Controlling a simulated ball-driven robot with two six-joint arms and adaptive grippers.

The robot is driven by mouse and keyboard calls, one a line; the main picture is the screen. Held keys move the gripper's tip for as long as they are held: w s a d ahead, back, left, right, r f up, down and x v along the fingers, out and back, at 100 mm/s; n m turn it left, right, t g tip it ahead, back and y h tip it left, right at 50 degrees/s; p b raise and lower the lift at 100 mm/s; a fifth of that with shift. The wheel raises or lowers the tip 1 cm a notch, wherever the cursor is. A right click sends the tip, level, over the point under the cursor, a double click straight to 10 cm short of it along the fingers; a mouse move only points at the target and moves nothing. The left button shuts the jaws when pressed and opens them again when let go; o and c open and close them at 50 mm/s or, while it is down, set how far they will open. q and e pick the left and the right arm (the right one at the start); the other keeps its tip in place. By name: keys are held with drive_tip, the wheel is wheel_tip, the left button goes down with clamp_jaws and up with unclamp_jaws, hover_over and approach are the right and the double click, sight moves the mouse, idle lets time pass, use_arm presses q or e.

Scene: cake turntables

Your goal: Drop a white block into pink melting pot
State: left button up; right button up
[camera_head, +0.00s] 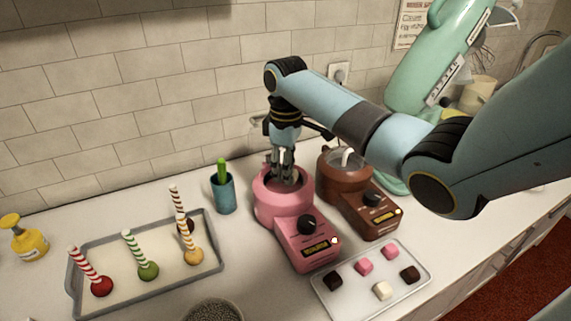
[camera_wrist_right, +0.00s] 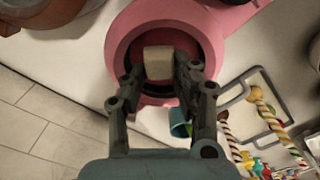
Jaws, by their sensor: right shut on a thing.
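The pink melting pot (camera_head: 268,205) stands on the counter near the wall, with its control box and dial toward the front. In the right wrist view its pink rim (camera_wrist_right: 125,35) surrounds a dark opening. My right gripper (camera_head: 285,178) points down over that opening. In the right wrist view the right gripper (camera_wrist_right: 158,78) is shut on a white block (camera_wrist_right: 158,60), which shows against the pot's opening. The head view hides this block. Another white block (camera_head: 382,291) lies on the white tray (camera_head: 345,306). My left gripper is not in view.
A brown melting pot (camera_head: 330,172) stands close on the right. Pink and dark blocks lie on the white tray. A blue cup (camera_head: 224,194) stands left of the pink pot. A grey tray (camera_head: 215,252) holds several striped-stick pops. A green mixer (camera_head: 425,60) stands back right.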

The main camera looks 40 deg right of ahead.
drive_tip(key=o, duration=1)
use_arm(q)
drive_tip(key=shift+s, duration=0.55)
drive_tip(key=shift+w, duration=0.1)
use_arm(e)
wheel_tip(320, 180, up, 12)
